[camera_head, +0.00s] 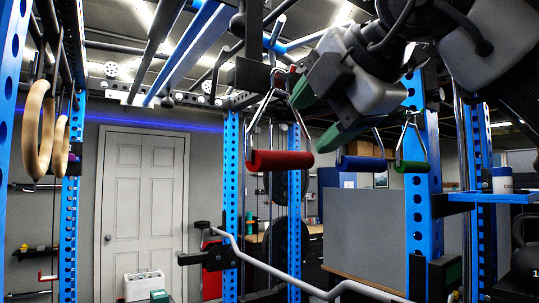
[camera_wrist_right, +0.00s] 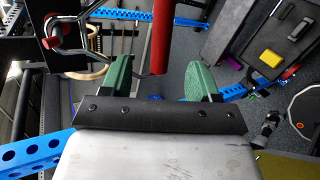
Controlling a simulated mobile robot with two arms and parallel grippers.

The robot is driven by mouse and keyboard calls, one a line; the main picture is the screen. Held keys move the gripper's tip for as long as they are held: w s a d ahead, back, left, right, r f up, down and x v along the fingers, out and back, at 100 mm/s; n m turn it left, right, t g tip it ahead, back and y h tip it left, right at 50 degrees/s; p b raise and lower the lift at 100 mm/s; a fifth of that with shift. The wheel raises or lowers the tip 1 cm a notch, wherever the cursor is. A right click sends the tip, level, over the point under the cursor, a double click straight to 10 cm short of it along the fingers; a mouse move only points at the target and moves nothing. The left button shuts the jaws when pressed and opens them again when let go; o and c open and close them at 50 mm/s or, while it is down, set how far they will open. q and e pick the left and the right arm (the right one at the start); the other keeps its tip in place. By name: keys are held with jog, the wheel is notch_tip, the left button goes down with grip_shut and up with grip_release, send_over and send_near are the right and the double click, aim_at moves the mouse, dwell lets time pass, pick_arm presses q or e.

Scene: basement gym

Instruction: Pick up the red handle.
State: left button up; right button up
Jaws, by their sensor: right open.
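The red handle (camera_head: 281,160) hangs level from a metal triangle on the rack, in the middle of the head view. It also shows in the right wrist view (camera_wrist_right: 159,38), where it lies between the lines of the two green fingers, nearer the left one. My right gripper (camera_head: 320,117) comes in from the upper right, with its green fingers spread apart and nothing held. It is just up and right of the red handle in the head view. The open fingers also show in the right wrist view (camera_wrist_right: 164,60). My left gripper is not in view.
A blue handle (camera_head: 362,163) and a green handle (camera_head: 412,167) hang to the right of the red one. Blue rack uprights (camera_head: 231,190) stand nearby. A grey bent bar (camera_head: 300,285) crosses below.

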aim_at(286, 154)
jog(key=p+x, duration=0.1)
jog(key=x, duration=0.1)
jog(key=shift+w+a+f, duration=0.15)
jog(key=shift+f, duration=0.1)
jog(key=shift+w+a+f, duration=0.15)
jog(key=shift+w+f, duration=0.05)
jog(key=shift+w, duration=0.05)
jog(key=shift+w+a+f+p, duration=0.1)
jog(key=shift+w+a+p, duration=0.1)
jog(key=shift+w+p, duration=0.25)
jog(key=p+x, duration=0.3)
jog(key=x, duration=0.1)
jog(key=shift+a+f, duration=0.1)
jog(key=shift+a, duration=0.1)
jog(key=shift+w+f, duration=0.15)
jog(key=shift+f, duration=0.1)
jog(key=c, duration=1.1)
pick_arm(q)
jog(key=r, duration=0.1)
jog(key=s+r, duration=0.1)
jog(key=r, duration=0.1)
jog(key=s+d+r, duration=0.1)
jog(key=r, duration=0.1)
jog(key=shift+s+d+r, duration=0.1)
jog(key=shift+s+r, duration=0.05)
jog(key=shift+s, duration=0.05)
pick_arm(e)
jog(key=shift+r, duration=0.1)
grip_shut()
